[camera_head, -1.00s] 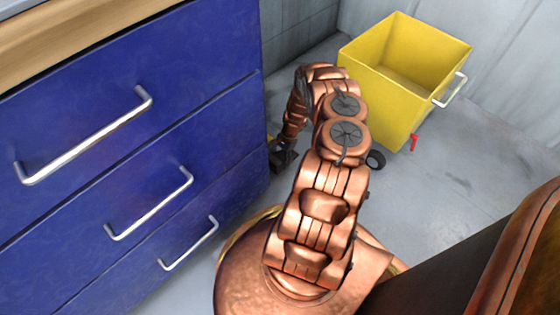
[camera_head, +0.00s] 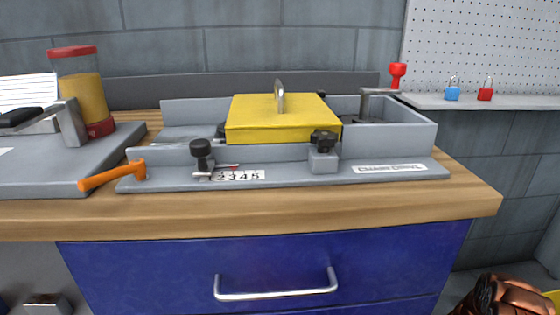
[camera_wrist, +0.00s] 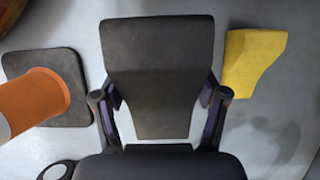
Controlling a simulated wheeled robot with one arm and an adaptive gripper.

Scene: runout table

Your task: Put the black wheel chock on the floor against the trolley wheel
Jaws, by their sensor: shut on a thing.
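In the wrist view, my gripper (camera_wrist: 160,96) is shut on the black wheel chock (camera_wrist: 158,58), with one finger on each side of it. The chock is dark grey-black and wider at its far end. Grey floor shows around it; I cannot tell whether the chock touches the floor. The trolley wheel cannot be made out in either current view. In the head view, only a sliver of yellow, probably the trolley (camera_head: 552,297), shows at the lower right corner, beside part of my copper arm.
In the wrist view, a yellow wedge-shaped block (camera_wrist: 252,60) lies to the right, and an orange cone (camera_wrist: 35,103) on a black base (camera_wrist: 72,112) to the left. The head view shows the workbench (camera_head: 400,215) with its blue drawer (camera_head: 390,250) and grey fixture (camera_head: 300,178).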

